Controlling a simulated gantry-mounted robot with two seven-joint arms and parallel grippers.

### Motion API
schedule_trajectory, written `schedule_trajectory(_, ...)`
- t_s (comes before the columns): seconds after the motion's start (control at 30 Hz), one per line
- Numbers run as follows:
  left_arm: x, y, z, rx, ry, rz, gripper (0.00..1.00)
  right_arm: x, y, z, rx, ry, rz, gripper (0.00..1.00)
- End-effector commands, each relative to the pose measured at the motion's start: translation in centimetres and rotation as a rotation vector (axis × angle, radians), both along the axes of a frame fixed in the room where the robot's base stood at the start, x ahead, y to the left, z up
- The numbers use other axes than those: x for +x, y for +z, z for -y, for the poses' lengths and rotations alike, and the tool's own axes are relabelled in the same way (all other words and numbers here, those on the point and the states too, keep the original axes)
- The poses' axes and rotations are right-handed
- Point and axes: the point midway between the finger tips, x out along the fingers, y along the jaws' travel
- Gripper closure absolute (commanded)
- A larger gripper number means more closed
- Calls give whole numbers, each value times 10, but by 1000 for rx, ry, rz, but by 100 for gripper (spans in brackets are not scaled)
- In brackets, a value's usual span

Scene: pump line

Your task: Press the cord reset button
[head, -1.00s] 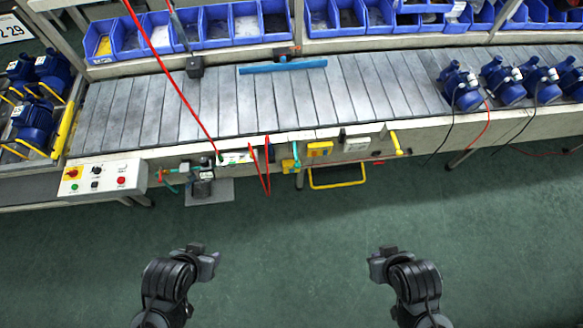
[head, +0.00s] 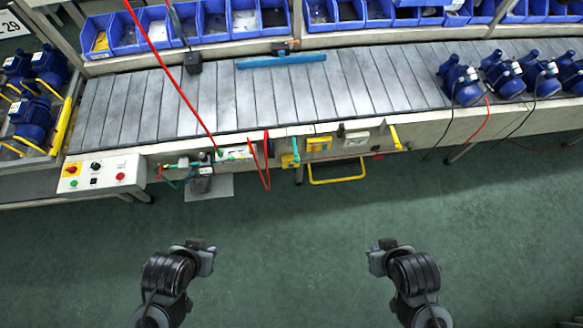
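A red cord (head: 172,78) runs down across the conveyor to a small pale switch box (head: 236,153) on the front rail. A small green spot (head: 219,153), possibly its button, shows at the cord's lower end. A separate white control panel (head: 101,174) at the left carries red, green and black buttons and knobs. My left gripper (head: 209,256) and my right gripper (head: 377,255) hang over the green floor in front of the line, apart from everything. Nothing shows in either, and their finger gaps are not visible.
The slatted conveyor (head: 215,95) has a blue bar (head: 281,61) across its far side and several blue pumps (head: 460,80) at the right. A yellow handle (head: 338,180) and a red cord loop (head: 266,165) hang below the front rail. The floor before it is clear.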

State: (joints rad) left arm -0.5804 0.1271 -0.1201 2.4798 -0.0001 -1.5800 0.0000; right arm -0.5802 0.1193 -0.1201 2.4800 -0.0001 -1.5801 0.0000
Motion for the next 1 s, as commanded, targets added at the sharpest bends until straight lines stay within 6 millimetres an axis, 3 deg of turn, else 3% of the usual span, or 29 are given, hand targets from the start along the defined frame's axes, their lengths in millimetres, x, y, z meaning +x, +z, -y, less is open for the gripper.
schedule_trajectory(0.03, 0, 0, 0, -1, 1, 0, 87, 0, 0, 0, 0, 0, 0, 100)
schedule_trajectory(0.13, 0, 0, 1, -4, 3, 0, 100, 0, 0, 0, 0, 0, 0, 100)
schedule_trajectory(1.0, 0, 0, 0, -1, 1, 1, 100, 0, 0, 0, 0, 0, 0, 100)
